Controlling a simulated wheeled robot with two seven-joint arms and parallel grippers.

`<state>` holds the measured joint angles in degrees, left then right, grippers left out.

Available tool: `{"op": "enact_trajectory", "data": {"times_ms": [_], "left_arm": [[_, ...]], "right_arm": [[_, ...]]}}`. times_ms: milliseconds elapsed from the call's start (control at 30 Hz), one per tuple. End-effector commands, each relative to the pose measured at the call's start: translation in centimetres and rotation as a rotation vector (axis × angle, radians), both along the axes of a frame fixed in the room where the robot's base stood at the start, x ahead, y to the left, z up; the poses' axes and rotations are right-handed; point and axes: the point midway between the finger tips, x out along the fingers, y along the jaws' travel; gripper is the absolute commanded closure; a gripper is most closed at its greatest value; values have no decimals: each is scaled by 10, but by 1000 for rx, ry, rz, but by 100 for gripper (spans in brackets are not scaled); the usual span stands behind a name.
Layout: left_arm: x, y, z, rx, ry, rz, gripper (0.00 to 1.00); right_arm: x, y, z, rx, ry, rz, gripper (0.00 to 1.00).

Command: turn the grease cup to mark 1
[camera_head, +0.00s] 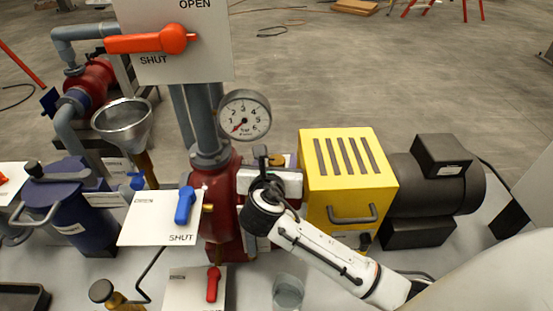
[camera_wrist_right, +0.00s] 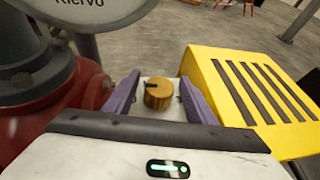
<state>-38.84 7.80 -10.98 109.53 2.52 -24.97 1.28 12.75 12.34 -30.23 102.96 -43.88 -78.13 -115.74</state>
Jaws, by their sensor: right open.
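The grease cup (camera_wrist_right: 158,94) is a ribbed brass knob on a pale block, seen in the right wrist view. A dark pointer line on its top points to the left of that picture. No numbered mark can be read. In the head view only a bit of brass (camera_head: 278,160) shows behind my right gripper (camera_head: 262,158). In the wrist view the two purple-padded fingers of the right gripper (camera_wrist_right: 158,88) are spread, one on each side of the knob, with gaps visible. My left gripper is not in view.
A yellow slatted guard (camera_head: 335,185) with a dark motor (camera_head: 440,185) stands close to the right of the gripper. The red pump body (camera_head: 225,205) and grey pipe stand on the left. A pressure gauge (camera_head: 244,114) rises behind. Blue (camera_head: 185,205) and red (camera_head: 213,284) valve levers lie nearby.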

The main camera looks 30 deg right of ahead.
Motion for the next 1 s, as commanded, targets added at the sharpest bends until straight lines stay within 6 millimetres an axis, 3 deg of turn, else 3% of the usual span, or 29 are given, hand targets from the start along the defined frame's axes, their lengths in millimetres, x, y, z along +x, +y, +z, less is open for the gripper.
{"op": "enact_trajectory", "data": {"times_ms": [33, 267, 433, 800, 1000], "left_arm": [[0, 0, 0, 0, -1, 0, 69], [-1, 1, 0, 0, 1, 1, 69], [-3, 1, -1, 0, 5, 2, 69], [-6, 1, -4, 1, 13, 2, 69], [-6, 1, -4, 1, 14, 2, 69]], "right_arm": [[0, 0, 0, 0, 0, 0, 53], [0, 0, 0, 0, 0, 0, 91], [0, 1, 0, 3, 0, -47, 90], [1, 1, 0, 2, 1, -362, 90], [-1, 0, 0, 0, 1, -396, 90]]}}
